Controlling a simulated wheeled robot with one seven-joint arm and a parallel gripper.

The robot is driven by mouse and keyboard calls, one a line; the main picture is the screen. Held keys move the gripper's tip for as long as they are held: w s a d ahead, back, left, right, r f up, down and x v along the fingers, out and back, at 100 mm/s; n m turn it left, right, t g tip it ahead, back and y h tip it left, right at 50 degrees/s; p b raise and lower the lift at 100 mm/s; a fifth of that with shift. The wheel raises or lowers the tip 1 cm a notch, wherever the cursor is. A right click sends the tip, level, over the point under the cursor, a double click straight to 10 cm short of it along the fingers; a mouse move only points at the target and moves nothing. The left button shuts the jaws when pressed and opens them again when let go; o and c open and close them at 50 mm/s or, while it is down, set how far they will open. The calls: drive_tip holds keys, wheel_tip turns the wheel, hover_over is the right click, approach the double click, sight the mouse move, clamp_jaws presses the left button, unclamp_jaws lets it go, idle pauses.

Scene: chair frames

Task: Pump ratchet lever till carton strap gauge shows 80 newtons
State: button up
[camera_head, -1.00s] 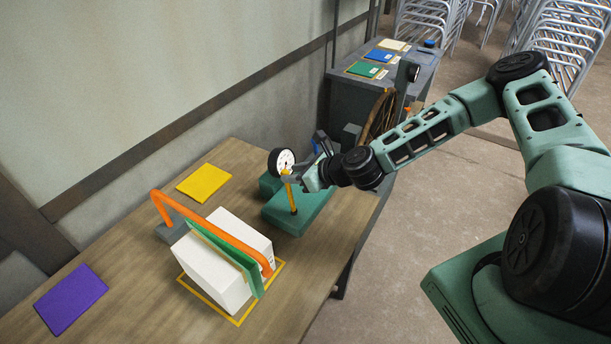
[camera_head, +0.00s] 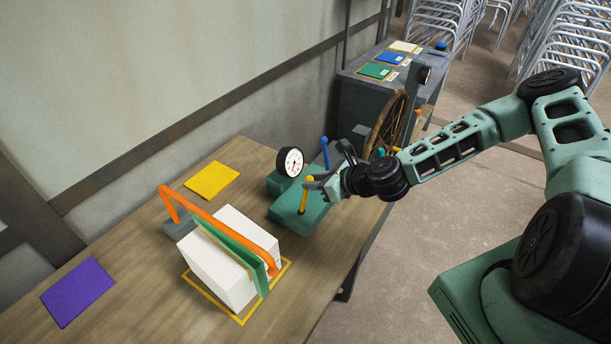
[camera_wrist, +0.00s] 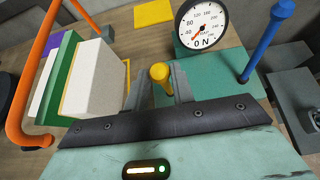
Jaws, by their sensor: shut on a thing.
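The ratchet is a green base (camera_head: 290,218) on the wooden table. Its yellow lever (camera_head: 307,190) stands up from it, and my gripper (camera_head: 312,184) is shut on the lever's upper part. The wrist view shows the yellow knob (camera_wrist: 160,73) between the fingers. A round white gauge (camera_head: 290,162) stands behind the lever; in the wrist view the gauge (camera_wrist: 203,20) reads "0 N" at its bottom, with a short red needle at the lower left. A blue lever (camera_head: 325,150) stands at the back. The white carton (camera_head: 222,262) has an orange strap bar (camera_head: 220,225) over it.
Yellow (camera_head: 212,180) and purple (camera_head: 77,291) mats lie on the table. A grey cabinet (camera_head: 355,105) and a spoked wheel (camera_head: 386,125) stand behind. Stacked chairs fill the back right.

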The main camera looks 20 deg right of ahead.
drive_tip(key=shift+s+d, duration=0.25)
drive_tip(key=shift+s, duration=0.1)
drive_tip(key=shift+s+d+f+b, duration=0.25)
drive_tip(key=shift+s+d, duration=0.15)
drive_tip(key=shift+s, duration=0.15)
drive_tip(key=shift+s+d+f+b, duration=0.1)
drive_tip(key=shift+s+d+f, duration=0.15)
drive_tip(key=shift+s+d, duration=0.2)
drive_tip(key=shift+a, duration=0.1)
drive_tip(key=shift+w+a+r+p, duration=0.25)
drive_tip(key=shift+w+a, duration=0.35)
drive_tip(key=shift+w, duration=0.2)
drive_tip(key=shift+w+a+r+p, duration=0.2)
drive_tip(key=shift+w+a, duration=0.35)
drive_tip(key=shift+w, duration=0.25)
drive_tip(key=shift+w+a+r+p, duration=0.25)
drive_tip(key=shift+w+a, duration=0.35)
drive_tip(key=shift+w, duration=0.3)
